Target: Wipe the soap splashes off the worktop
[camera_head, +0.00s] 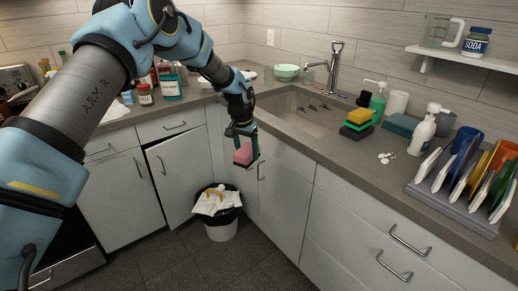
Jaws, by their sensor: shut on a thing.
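My gripper (246,142) is shut on a pink block that looks like a sponge (243,155). It holds the sponge in the air in front of the cabinet doors, below the worktop's edge and left of the sink. White soap splashes (385,158) lie in a small cluster on the grey worktop (345,178), right of the sink. They are well to the right of my gripper, between the stacked sponges and a white pump bottle. The far sides of the sponge are hidden.
Stacked sponges (357,123), a green pump bottle (377,104) and a white pump bottle (422,135) stand near the splashes. A dish rack with plates (445,195) is further right. The sink (297,110) has a tall tap (334,65). A bin (220,228) stands on the floor below.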

